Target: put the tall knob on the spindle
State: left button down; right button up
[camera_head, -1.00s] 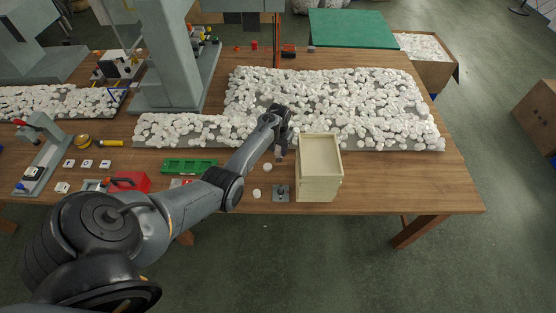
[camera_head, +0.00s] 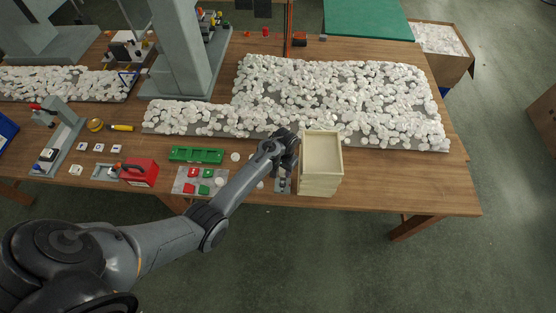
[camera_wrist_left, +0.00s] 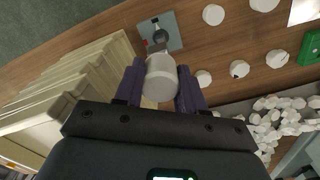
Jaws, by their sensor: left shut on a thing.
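My left gripper (camera_head: 286,165) is shut on a white, rounded cylindrical knob (camera_wrist_left: 160,78), which shows between its two dark fingers in the left wrist view. The spindle stands on a small grey square plate (camera_wrist_left: 174,29); a dark round part (camera_wrist_left: 160,37) with a red spot shows on it, just beyond the knob in the wrist view. In the head view the plate (camera_head: 283,188) lies just left of the pale wooden box stack and is partly hidden by the gripper. The held knob is hidden there. Whether knob and spindle touch cannot be told. My right gripper is not in view.
The stack of pale wooden trays (camera_head: 320,185) stands close to the right of the gripper. Several loose white knobs (camera_wrist_left: 213,14) lie on the table. A large heap of white pieces (camera_head: 340,100) covers the back. A green tray (camera_head: 196,155) lies to the left.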

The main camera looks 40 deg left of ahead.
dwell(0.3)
pick_arm(q)
jog(key=shift+r+p, duration=0.1)
jog(key=shift+p, duration=0.4)
jog(key=shift+f+b, duration=1.05)
jog(key=shift+f, duration=0.65)
jog(key=shift+p, duration=0.3)
jog(key=shift+f, duration=0.2)
dwell(0.4)
